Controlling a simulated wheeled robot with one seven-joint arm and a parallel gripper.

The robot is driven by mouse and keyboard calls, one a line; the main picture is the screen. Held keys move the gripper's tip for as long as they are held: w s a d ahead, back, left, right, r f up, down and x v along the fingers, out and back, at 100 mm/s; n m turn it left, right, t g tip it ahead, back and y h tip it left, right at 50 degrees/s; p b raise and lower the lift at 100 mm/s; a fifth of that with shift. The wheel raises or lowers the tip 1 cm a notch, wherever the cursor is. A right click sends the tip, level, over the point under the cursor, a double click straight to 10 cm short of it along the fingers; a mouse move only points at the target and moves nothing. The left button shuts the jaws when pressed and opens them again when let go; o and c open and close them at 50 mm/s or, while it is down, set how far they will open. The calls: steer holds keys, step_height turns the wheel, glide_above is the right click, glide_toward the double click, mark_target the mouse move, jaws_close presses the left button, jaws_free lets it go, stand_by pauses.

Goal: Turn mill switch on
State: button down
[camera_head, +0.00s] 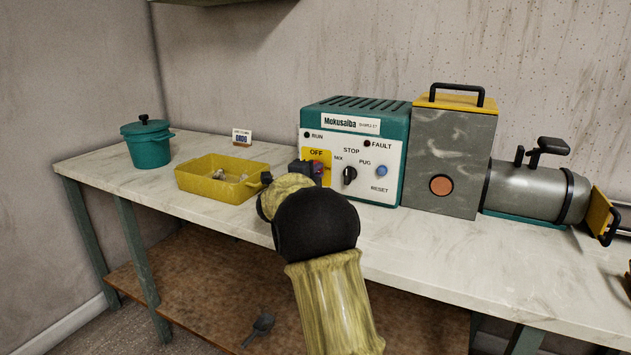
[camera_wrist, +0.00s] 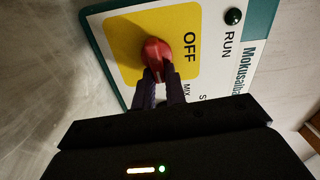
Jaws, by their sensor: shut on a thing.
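The mill's control box (camera_head: 352,120) is teal with a white front panel and stands on the table. Its red switch (camera_wrist: 155,52) sits on a yellow plate (camera_wrist: 184,22) marked OFF in the wrist view. In the head view my gripper (camera_head: 306,172) is in front of this plate (camera_head: 317,155) and hides most of the switch. In the wrist view my gripper (camera_wrist: 160,75) has its fingertips at the red switch and is shut on it. The RUN lamp (camera_wrist: 233,16) looks dark green and unlit.
A black MIX/STOP/PUG knob (camera_head: 349,175) and a blue RESET button (camera_head: 382,171) are close right of my gripper. A yellow tray (camera_head: 200,188), a teal pot (camera_head: 147,150) and a small card (camera_head: 241,136) stand left. A grey mill (camera_head: 452,150) stands right.

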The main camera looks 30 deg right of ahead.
steer(key=shift+f+m+b, duration=0.1)
steer(key=shift+m+b, duration=0.2)
steer(key=shift+m, duration=0.2)
steer(key=c, duration=1.4)
jaws_free()
steer(key=shift+c, duration=0.2)
steer(key=p+v, duration=0.2)
steer(key=v, duration=1.5)
steer(key=shift+s+a+p, duration=0.1)
steer(key=shift+a+p, duration=0.05)
steer(key=shift+p, duration=0.15)
steer(key=shift+f, duration=0.1)
